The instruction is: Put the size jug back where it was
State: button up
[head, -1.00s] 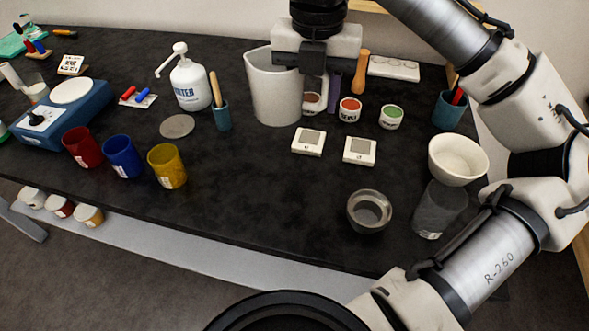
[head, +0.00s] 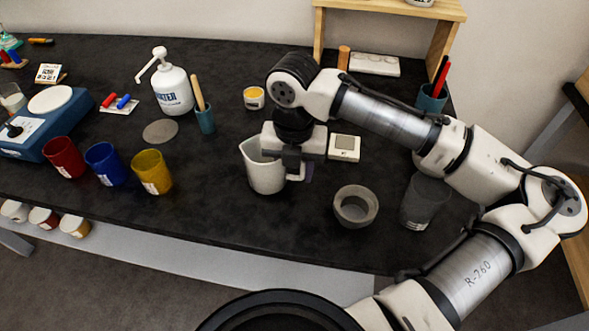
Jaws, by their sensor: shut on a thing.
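The size jug (head: 264,172) is a pale grey-white jug with a spout facing left and its handle on the right. It is upright over the front middle of the dark table. My gripper (head: 295,172) comes down from above on its right side and is shut on it at the handle; the fingertips are partly hidden. I cannot tell whether the base touches the table or hangs just above it.
A yellow cup (head: 152,172) stands left of the jug, with blue and red cups beyond. A grey ring-shaped bowl (head: 355,206) and a dark grey container (head: 424,202) stand to the right. A flat grey disc (head: 160,131) and white tile (head: 344,147) lie behind.

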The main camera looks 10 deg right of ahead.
jog(key=shift+f, duration=0.45)
jog(key=shift+f, duration=0.1)
jog(key=shift+f, duration=0.15)
jog(key=o, duration=1.2)
notch_tip(320, 180, up, 13)
jog(key=shift+f, duration=0.2)
